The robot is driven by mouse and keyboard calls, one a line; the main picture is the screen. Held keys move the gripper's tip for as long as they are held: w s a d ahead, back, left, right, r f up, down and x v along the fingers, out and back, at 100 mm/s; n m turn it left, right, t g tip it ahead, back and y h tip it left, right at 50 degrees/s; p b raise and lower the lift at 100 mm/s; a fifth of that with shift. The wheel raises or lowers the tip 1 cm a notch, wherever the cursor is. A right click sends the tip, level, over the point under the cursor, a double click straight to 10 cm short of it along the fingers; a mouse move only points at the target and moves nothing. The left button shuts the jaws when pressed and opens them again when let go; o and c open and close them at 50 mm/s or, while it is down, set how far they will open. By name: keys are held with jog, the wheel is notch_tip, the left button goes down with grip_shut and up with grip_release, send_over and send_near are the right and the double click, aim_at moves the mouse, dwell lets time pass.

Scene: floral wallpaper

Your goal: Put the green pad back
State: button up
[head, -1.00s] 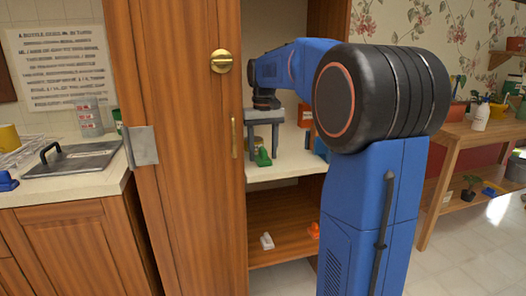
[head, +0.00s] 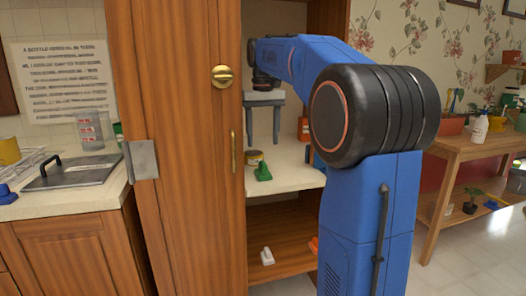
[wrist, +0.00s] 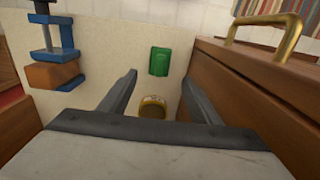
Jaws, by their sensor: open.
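The green pad (head: 263,172) rests on the pale cabinet shelf (head: 297,178), in front of and a little right of a round yellow tin (head: 253,160). My gripper (head: 263,141) is open and empty, pointing down above the pad and apart from it. In the wrist view the green pad (wrist: 160,61) lies just beyond the open fingertips (wrist: 159,79). The yellow tin (wrist: 152,108) shows between the fingers there.
The cabinet door (head: 180,150) with a brass handle stands left of my gripper. A blue clamp-like thing (wrist: 52,45) with an orange-brown block is on the same shelf. A lower shelf (head: 285,250) holds a white and an orange item.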

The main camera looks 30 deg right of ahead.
jog(key=shift+r, duration=1.1)
jog(key=shift+s, duration=0.1)
